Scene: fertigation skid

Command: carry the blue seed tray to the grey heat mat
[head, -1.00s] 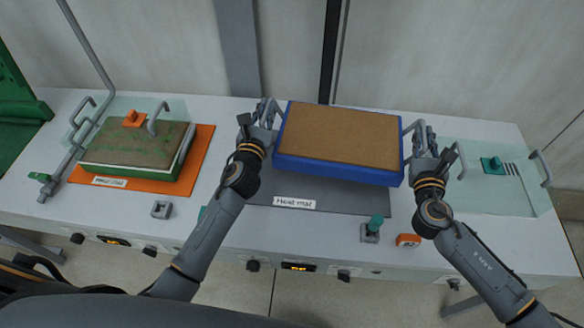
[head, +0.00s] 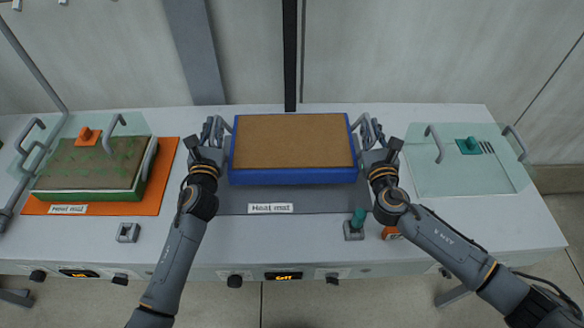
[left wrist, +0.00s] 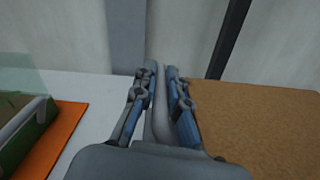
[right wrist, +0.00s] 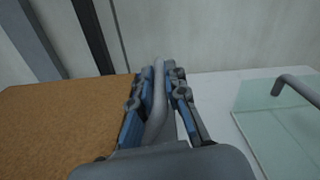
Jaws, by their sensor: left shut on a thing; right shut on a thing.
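The blue seed tray (head: 292,176), filled with brown soil, is level over the grey heat mat (head: 330,200) in the middle of the bench. The mat's front strip and its "Heat mat" label show; I cannot tell whether the tray touches it. My left gripper (head: 213,132) is shut on the tray's left grey handle, seen between the fingers in the left wrist view (left wrist: 160,115). My right gripper (head: 371,132) is shut on the right handle, seen between the fingers in the right wrist view (right wrist: 158,105). The tray's back side is hidden.
A green tray (head: 90,196) under a clear lid sits on an orange mat (head: 160,185) at the left. A clear lid (head: 470,180) with handles lies on the right. A green-knobbed switch (head: 355,224) and an orange block (head: 391,233) are near the front edge.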

